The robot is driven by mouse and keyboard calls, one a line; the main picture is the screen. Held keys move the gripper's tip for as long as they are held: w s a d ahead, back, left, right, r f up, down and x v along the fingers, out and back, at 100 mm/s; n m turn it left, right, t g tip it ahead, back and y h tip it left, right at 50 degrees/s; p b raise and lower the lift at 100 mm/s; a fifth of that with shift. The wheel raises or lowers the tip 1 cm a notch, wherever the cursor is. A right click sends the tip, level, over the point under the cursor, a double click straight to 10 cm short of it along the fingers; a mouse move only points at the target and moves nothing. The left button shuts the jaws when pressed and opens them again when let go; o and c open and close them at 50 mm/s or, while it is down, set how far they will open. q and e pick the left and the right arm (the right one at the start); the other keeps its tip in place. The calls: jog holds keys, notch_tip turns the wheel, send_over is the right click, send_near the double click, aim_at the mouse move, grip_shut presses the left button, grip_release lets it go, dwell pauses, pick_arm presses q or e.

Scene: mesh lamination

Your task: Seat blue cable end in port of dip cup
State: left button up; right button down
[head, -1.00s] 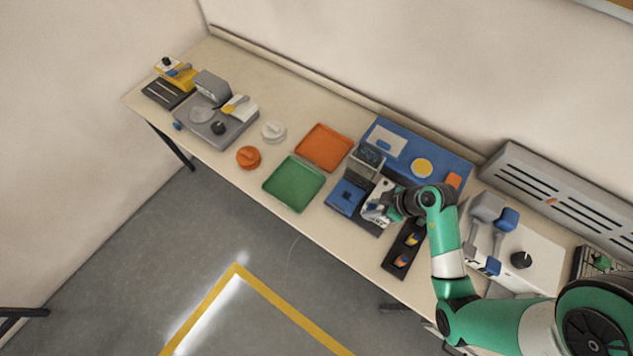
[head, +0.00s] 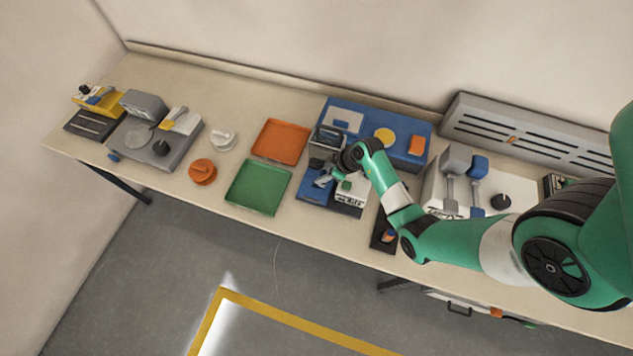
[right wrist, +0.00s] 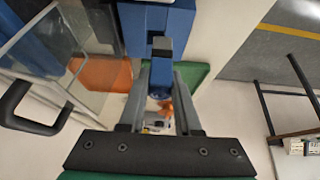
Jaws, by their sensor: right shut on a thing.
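My right gripper (head: 323,178) is over the blue-based station in the head view. I cannot tell whether the held piece is the blue cable end. A small blue piece (head: 113,156) lies by the front of the grey station at the left. I cannot single out the dip cup or its port. My left gripper is not in view.
A clear-walled case (right wrist: 45,50) with a black handle (right wrist: 30,105) stands close beside the gripper. The green tray (head: 258,187) and orange tray (head: 281,141) lie left of the station. A white box (head: 351,192) is just right of the gripper. A slotted grey unit (head: 530,135) stands against the wall.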

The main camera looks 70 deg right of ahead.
jog(key=b+x, duration=0.1)
jog(key=x, duration=0.1)
jog(key=b+x, duration=0.1)
jog(key=x, duration=0.1)
jog(key=s+d+b+x, duration=0.1)
jog(key=x, duration=0.2)
jog(key=shift+f, duration=0.3)
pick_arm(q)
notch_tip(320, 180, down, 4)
pick_arm(e)
jog(key=shift+r, duration=0.1)
jog(key=c, duration=0.6)
grip_release()
